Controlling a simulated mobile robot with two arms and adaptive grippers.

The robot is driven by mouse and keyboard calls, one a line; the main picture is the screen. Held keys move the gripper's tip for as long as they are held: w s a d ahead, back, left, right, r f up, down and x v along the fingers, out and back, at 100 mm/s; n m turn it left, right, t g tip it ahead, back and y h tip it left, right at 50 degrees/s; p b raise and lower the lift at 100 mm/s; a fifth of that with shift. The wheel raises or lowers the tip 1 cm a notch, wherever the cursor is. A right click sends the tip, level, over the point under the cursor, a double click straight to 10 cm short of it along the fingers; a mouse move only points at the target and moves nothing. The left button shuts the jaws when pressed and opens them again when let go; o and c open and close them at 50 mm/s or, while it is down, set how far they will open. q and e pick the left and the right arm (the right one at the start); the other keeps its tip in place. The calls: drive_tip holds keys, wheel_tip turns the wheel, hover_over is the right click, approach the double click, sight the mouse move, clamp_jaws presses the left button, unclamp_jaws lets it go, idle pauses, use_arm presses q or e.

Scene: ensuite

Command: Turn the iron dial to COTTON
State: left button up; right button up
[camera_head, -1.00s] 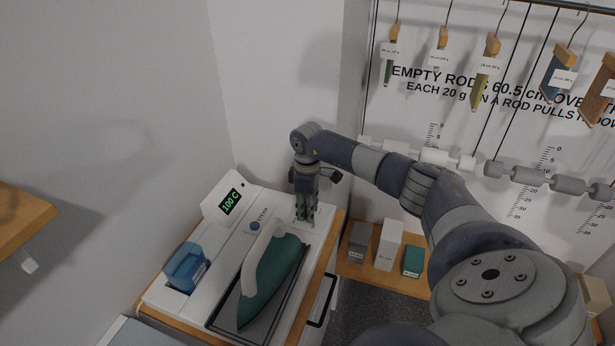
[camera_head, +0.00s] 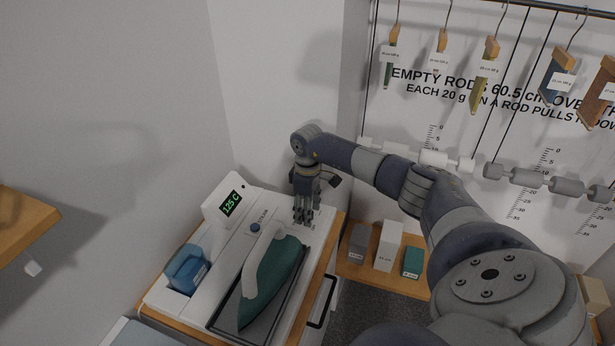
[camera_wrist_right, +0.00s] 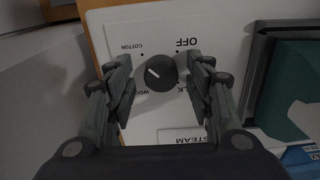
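The iron dial (camera_wrist_right: 162,73) is a round black knob with a white pointer line, on a white panel in the right wrist view. Its pointer faces left and slightly up, between the COTTON label (camera_wrist_right: 127,48) and the partly hidden WOOL label. The OFF label (camera_wrist_right: 186,42) is at upper right; the SILK label is partly covered by a finger. My right gripper (camera_wrist_right: 162,82) has its fingers on either side of the dial, with visible gaps. In the head view my right gripper (camera_head: 303,215) points down at the station's back right corner, hiding the dial. The display (camera_head: 232,203) reads 125 C. My left gripper is out of view.
The green iron (camera_head: 272,278) rests on its dark plate just in front of my right gripper. Small boxes (camera_head: 389,245) stand on a shelf to the right.

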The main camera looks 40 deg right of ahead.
wheel_tip(320, 180, up, 12)
idle(0.7)
drive_tip(key=shift+f, duration=0.1)
idle(0.4)
